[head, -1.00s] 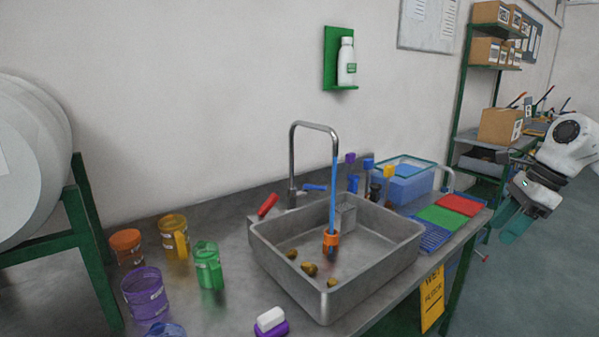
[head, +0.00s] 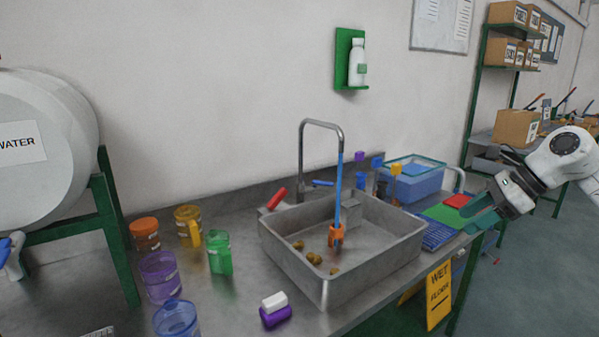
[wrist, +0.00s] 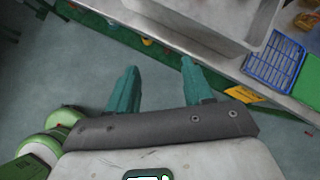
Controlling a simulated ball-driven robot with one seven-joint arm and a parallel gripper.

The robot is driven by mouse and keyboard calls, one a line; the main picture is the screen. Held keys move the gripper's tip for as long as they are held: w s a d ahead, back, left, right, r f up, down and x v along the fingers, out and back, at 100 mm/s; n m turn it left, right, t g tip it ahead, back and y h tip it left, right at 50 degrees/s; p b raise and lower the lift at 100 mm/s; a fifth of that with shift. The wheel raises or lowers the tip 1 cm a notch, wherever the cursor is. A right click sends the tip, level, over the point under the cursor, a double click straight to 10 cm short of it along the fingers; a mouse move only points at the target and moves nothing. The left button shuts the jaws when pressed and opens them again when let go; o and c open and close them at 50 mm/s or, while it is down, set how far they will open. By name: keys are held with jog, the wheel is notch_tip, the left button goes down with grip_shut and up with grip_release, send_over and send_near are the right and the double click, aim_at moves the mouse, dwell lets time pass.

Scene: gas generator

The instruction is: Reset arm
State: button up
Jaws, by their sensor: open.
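My gripper (head: 478,214) is at the right of the head view, just off the counter's right end, by the coloured mats. Its two teal fingers are apart with nothing between them. In the wrist view the open fingers (wrist: 157,88) point toward the counter's front edge, with grey floor around them. My white arm reaches in from the right edge of the head view.
A blue rack (head: 438,236) and a lidded blue tub (head: 414,180) are near my gripper.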

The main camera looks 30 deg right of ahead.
jog(key=w+a+r+m+t+y+p, duration=0.1)
jog(key=w+a+r+m+t+y, duration=0.2)
jog(key=w+a+r+m+t, duration=1.15)
jog(key=s+a+f+m+g+h, duration=0.25)
jog(key=f+m+h, duration=0.25)
jog(key=f+m, duration=0.45)
jog(key=s+a+f+m+g+h+p, duration=0.1)
jog(key=s+f+m+g+h, duration=0.25)
jog(key=f+m, duration=0.65)
jog(key=s+a+f+m+g+h, duration=0.25)
jog(key=f+m+h, duration=0.45)
jog(key=f, duration=0.5)
jog(key=s+a+f+m+g+y, duration=0.3)
jog(key=s+a+f+g+y, duration=0.3)
jog(key=s+f, duration=0.5)
jog(key=s+a+f+g+y, duration=0.1)
jog(key=s+a+f+g, duration=0.2)
jog(key=s, duration=0.6)
jog(key=s+a+f+g+y, duration=0.1)
jog(key=s+a+f+g, duration=0.1)
jog(key=s, duration=0.6)
jog(key=shift+s+a+f+m+g+p, duration=0.4)
jog(key=shift+a+f, duration=0.15)
jog(key=shift+a, duration=0.4)
